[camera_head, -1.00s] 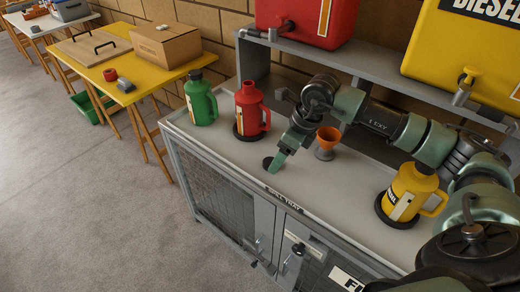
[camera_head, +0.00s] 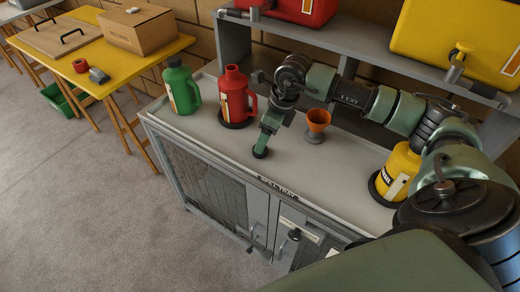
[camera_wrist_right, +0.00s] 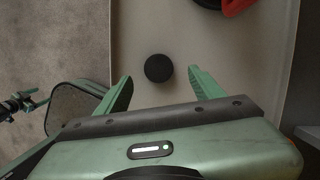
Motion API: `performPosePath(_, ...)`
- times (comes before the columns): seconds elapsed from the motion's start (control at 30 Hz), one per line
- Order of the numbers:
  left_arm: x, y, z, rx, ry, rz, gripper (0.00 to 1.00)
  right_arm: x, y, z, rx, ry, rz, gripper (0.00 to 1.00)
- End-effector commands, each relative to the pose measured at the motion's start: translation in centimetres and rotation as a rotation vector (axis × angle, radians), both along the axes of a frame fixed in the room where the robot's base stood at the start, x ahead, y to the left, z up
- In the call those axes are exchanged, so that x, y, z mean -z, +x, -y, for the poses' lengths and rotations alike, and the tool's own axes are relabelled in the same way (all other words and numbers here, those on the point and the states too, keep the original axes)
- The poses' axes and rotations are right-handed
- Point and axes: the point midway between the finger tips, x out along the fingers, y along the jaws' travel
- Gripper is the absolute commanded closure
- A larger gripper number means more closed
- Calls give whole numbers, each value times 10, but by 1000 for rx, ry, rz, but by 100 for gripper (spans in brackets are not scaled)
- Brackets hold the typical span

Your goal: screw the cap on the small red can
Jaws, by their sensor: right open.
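The small red can (camera_head: 237,97) stands upright on a dark round base on the grey counter (camera_head: 215,148) in the head view; its neck looks bare. A small black round cap (camera_head: 260,152) lies on the counter in front of it. My right gripper (camera_head: 264,143) points down at the cap, its near finger partly covering it. In the right wrist view the open, empty fingers (camera_wrist_right: 160,77) stand either side of the cap (camera_wrist_right: 158,68), which shows apart from both. A piece of the red can (camera_wrist_right: 238,6) shows at the top right.
A green can (camera_head: 181,88) stands left of the red can. An orange funnel (camera_head: 317,121) stands right of my gripper, close to my arm. A yellow can (camera_head: 398,170) stands further right. A shelf (camera_head: 350,57) with large containers runs behind.

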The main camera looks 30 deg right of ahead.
Motion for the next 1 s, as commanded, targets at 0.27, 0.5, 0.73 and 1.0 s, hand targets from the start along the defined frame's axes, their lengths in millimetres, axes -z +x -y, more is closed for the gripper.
performPosePath(0.27,-5,-2,0,0,0,-2,25,11,1,-3,0,1,-4,32)
performPosePath(0.5,-11,-12,-1,0,2,-17,25,45,8,-9,0,1,-2,32)
performPosePath(0.73,-11,-12,-1,0,2,-18,25,50,10,-9,0,0,0,32)
performPosePath(1.0,-11,-11,-1,0,3,-17,25,50,10,-9,0,0,0,55)
